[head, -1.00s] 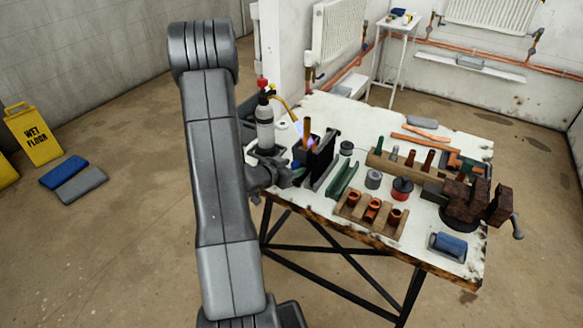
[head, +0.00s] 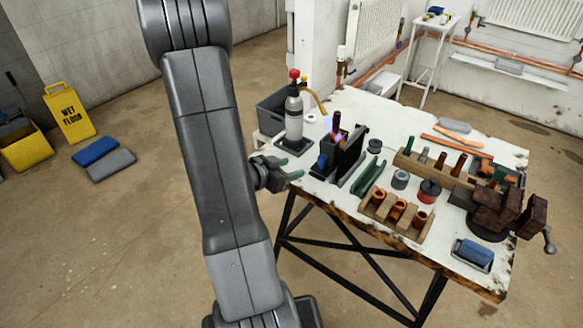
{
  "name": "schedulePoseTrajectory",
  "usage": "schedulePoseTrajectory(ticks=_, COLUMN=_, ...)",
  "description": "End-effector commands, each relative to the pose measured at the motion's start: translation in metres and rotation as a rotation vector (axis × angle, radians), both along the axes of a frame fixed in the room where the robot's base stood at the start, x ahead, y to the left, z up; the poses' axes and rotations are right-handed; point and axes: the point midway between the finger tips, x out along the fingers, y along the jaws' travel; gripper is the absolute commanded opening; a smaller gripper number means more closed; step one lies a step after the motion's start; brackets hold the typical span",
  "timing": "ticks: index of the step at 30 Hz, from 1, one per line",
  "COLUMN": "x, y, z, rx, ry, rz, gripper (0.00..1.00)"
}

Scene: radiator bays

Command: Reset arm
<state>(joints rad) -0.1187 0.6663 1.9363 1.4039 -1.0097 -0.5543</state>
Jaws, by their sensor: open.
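My arm rises through the middle left of the head view. My gripper (head: 291,170) shows just right of the arm, at the left edge of the workbench (head: 412,115). Its jaws with green fingertips are open, and I see nothing between them. The arm link hides part of the wrist behind it. A gas torch with a grey bottle (head: 294,118) and red top stands on the bench beyond the gripper. A dark stand (head: 345,153) with a glowing copper piece is to the gripper's right.
A wooden block with copper fittings (head: 396,212), a rusty vise (head: 503,210) and a blue sponge (head: 473,253) crowd the bench's right side. A yellow wet floor sign (head: 69,112) and blue pad (head: 96,151) are on the floor at left. Floor between is clear.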

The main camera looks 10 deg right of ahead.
Motion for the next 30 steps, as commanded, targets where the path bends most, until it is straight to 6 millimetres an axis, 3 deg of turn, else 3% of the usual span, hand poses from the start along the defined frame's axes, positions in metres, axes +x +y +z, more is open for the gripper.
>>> schedulePoseTrajectory(ticks=11, x=0.008, y=-0.012, z=-0.006, rx=0.0, ry=0.001, rz=-0.002, gripper=0.48)
schedulePoseTrajectory(ticks=30, x=0.063, y=-0.103, z=-0.049, rx=-0.001, ry=0.0, rz=-0.003, gripper=0.48)
